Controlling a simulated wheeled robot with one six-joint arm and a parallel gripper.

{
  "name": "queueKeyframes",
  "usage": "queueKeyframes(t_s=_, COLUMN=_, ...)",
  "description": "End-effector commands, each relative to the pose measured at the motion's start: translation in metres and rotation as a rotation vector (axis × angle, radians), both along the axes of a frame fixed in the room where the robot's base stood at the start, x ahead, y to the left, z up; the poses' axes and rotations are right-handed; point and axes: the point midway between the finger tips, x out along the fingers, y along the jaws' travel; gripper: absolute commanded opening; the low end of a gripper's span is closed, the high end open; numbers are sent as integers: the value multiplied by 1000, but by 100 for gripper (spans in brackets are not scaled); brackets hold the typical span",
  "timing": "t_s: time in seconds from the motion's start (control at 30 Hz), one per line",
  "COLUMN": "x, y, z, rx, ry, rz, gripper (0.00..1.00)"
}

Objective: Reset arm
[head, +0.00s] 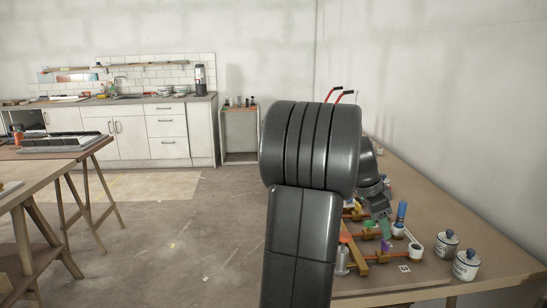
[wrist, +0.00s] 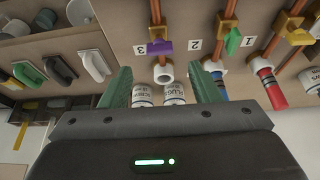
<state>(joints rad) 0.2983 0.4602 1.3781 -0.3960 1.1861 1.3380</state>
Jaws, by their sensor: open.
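My gripper (wrist: 160,70) shows in the wrist view with its two green fingers spread apart and nothing held between them. In the head view my dark arm stands in the middle and hides much of the bench behind it. The end of the arm is partly hidden and hangs over the workbench (head: 440,210) on the right. Beyond the fingers in the wrist view are two white labelled cans (wrist: 174,94) and a copper pipe with a purple handle (wrist: 160,47).
More pipes with a green handle (wrist: 233,41) and a yellow handle (wrist: 299,37) show at right. Two lidded cans (head: 467,264) (head: 446,244) stand on the bench. Tables (head: 40,172) stand far left; the floor between is clear.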

Motion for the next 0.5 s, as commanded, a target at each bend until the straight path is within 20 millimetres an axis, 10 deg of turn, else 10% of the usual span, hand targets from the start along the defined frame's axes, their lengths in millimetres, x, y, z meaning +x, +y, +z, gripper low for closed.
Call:
queueKeyframes(t_s=0.37, x=-1, y=30, z=73, rx=-1, ry=-4, rz=2, gripper=56)
queueKeyframes(t_s=0.5, x=-2, y=19, z=45, rx=2, ry=6, rz=-2, gripper=56)
